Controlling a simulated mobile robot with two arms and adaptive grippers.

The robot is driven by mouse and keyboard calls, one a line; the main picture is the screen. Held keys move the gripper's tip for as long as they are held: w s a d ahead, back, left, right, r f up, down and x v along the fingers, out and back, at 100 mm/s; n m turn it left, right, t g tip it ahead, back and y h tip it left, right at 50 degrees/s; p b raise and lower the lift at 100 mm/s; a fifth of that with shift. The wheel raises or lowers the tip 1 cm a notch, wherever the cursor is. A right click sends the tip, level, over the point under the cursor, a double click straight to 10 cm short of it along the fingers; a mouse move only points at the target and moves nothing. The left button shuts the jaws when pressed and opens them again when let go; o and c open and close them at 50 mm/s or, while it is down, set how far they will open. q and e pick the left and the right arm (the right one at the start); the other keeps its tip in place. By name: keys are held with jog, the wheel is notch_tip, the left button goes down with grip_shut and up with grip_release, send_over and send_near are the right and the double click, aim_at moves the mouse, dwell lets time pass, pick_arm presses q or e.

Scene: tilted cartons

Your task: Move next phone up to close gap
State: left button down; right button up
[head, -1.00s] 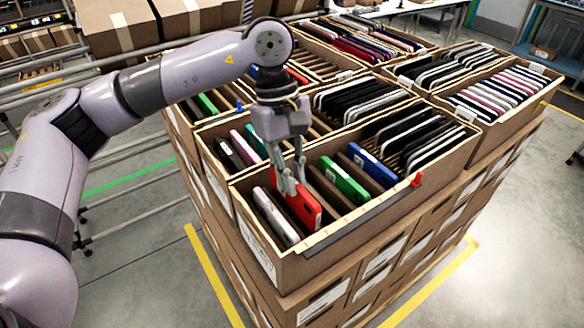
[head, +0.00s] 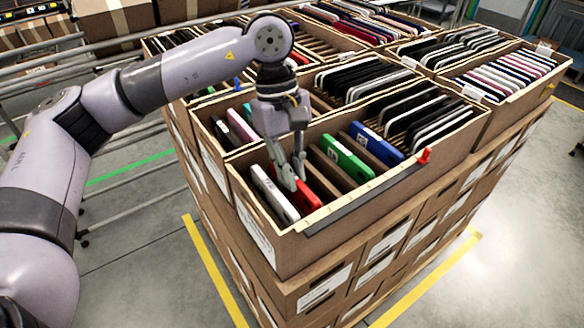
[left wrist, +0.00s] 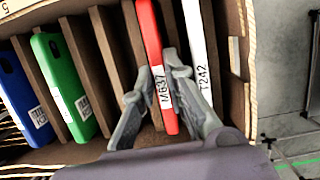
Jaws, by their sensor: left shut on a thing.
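My left gripper (head: 290,177) is shut on a red phone (head: 308,196) in the front carton (head: 262,240). In the left wrist view the fingers (left wrist: 160,95) straddle the red phone (left wrist: 157,60), labelled M637. The red phone stands low in the carton, beside a white phone (head: 273,196) at the left end; the white phone (left wrist: 198,50) is labelled T242. A green phone (head: 346,160) and a blue phone (head: 376,144) stand further right, between brown dividers (left wrist: 110,55). Whether the red phone rests on the carton floor is hidden. My right gripper is out of view.
Dark phones (head: 418,116) fill the carton's far right part. A red clip (head: 424,156) sits on its front rim. Neighbouring cartons (head: 510,80) hold more phones and stand close around. Open floor (head: 480,270) lies at the right.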

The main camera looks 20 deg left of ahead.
pick_arm(q)
jog(key=shift+f+b, duration=0.3)
jog(key=shift+b, duration=0.1)
dwell(0.7)
dwell(0.3)
jog(key=c, duration=1.5)
grip_release()
jog(key=shift+c, duration=0.2)
jog(key=v, duration=1.2)
jog(key=shift+d+r, duration=0.1)
jog(key=shift+r, duration=0.05)
